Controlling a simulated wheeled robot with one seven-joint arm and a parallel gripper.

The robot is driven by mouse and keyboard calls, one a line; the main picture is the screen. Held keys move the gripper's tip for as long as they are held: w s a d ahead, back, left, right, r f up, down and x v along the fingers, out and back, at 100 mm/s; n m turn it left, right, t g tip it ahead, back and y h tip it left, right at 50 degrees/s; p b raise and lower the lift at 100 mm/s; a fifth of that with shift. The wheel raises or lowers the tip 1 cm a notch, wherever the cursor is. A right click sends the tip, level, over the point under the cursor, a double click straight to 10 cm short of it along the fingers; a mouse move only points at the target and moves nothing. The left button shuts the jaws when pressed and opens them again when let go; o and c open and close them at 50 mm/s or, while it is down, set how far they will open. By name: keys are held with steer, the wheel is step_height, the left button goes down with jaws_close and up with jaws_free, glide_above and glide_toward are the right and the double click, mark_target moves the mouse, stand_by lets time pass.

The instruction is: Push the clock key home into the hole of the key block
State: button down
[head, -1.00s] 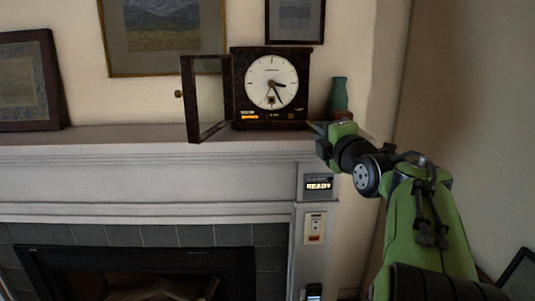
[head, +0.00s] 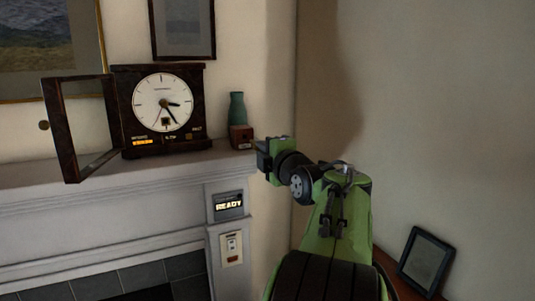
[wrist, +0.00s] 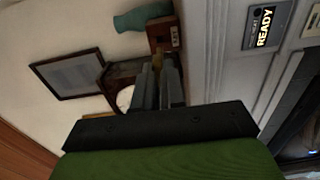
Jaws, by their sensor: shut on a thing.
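The key block is a small reddish-brown wooden block (head: 241,138) at the right end of the mantel, in front of a teal vase. It also shows at the top of the wrist view (wrist: 163,36), with a small dark mark on its face. My gripper (head: 260,152) is just right of the block in the head view. In the wrist view its grey fingers (wrist: 159,82) are shut on the clock key (wrist: 157,61), a small brass piece at the fingertips, mostly hidden. The key points toward the block and appears apart from it; the exact gap is unclear.
The dark clock (head: 162,107) stands left of the block with its glass door (head: 66,130) swung open. The teal vase (head: 237,108) is close behind the block. A READY display (head: 229,205) is on the mantel's front.

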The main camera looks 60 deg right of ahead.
mark_target(251, 141)
steer(key=shift+x, duration=1.8)
steer(key=shift+b, duration=0.8)
steer(key=shift+p+x, duration=1.05)
steer(key=shift+x, duration=1.5)
steer(key=c, duration=1.1)
jaws_free()
steer(key=shift+c, duration=0.2)
steer(key=b+v, duration=0.4)
steer(key=v, duration=1.1)
steer(key=shift+s+a, duration=0.25)
steer(key=shift+s, duration=0.05)
steer(key=shift+w, duration=0.1)
